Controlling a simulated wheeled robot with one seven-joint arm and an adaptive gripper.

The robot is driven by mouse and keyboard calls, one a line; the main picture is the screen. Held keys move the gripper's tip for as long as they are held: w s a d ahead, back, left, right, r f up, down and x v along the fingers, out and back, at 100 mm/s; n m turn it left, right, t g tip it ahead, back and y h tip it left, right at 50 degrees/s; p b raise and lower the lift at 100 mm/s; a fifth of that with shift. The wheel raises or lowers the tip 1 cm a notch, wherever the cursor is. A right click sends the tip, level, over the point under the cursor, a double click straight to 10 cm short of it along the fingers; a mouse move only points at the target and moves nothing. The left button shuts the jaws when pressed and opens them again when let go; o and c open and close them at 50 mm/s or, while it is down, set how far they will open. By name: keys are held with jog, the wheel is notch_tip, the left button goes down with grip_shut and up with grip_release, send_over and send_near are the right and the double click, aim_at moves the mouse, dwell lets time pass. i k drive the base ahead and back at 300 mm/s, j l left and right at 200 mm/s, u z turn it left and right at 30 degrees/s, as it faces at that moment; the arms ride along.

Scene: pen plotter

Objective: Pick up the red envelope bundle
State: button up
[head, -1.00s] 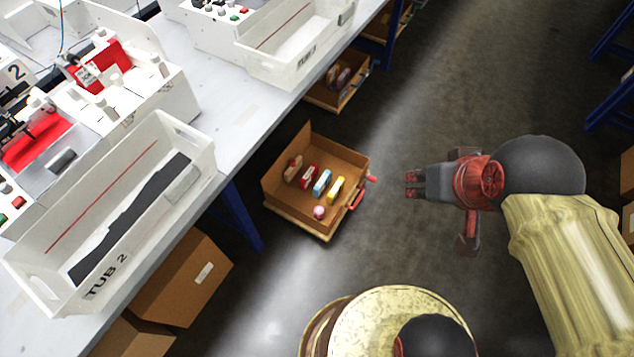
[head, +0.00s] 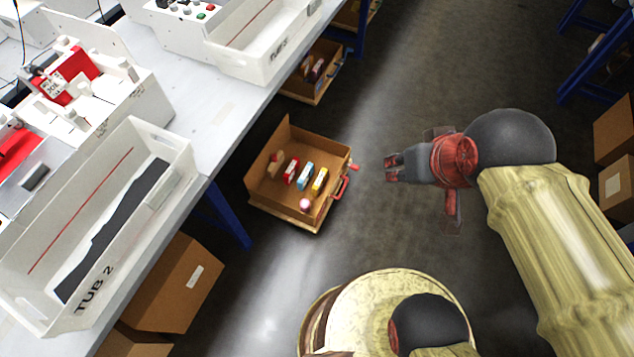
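A small red and white bundle (head: 291,171) stands in the open cardboard box (head: 262,205) on the floor, in a row with other small bundles. It looks like the red envelope bundle. My gripper (head: 390,168) is to the right of the box, in the air and apart from it, with its fingers pointing left. The gap between the fingers is too small to make out clearly. Nothing shows held in it.
A brown bundle (head: 275,163), a blue one (head: 306,177), a yellow one (head: 320,180) and a pink ball (head: 305,204) share the box. A red handle (head: 341,188) is on its right side. The white tub (head: 150,135) stands on the bench at left. Floor right of the box is clear.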

aim_at(295, 165)
jog(key=i+l, duration=0.2)
jog(key=i+l+u, duration=0.45)
jog(key=l, duration=0.2)
jog(key=i+l+u, duration=0.25)
jog(key=l, duration=0.15)
jog(key=u, duration=0.55)
